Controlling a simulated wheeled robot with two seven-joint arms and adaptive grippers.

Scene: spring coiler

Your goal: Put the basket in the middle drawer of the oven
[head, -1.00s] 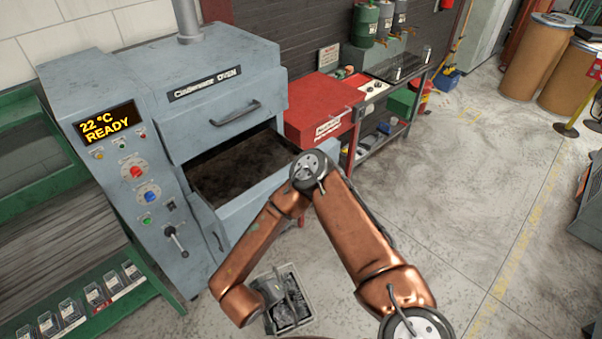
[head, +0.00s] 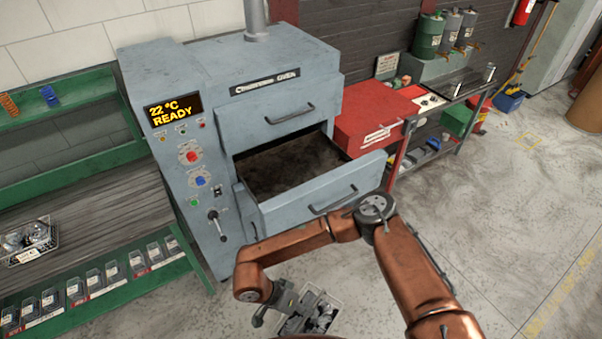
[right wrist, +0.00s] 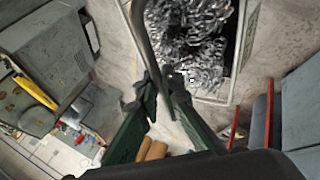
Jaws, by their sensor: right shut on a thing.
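The grey oven (head: 230,75) stands against the wall. Its middle drawer (head: 318,205) is pulled out and looks empty inside, with a dark, stained floor. My right gripper (head: 288,300) is shut on the handle of a basket (head: 336,308) full of shiny metal parts. The basket hangs low, in front of and below the open drawer, at the bottom of the head view. In the right wrist view, the fingers (right wrist: 158,88) close around the thin handle (right wrist: 143,45), and the basket's pale rim (right wrist: 247,38) shows beyond. My left gripper is not in view.
A green shelf rack (head: 95,165) stands left of the oven, with another basket (head: 30,243) of metal parts on it. A red cabinet (head: 372,122) and a workbench (head: 470,98) stand to the right. Open floor (head: 500,230) lies at the right.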

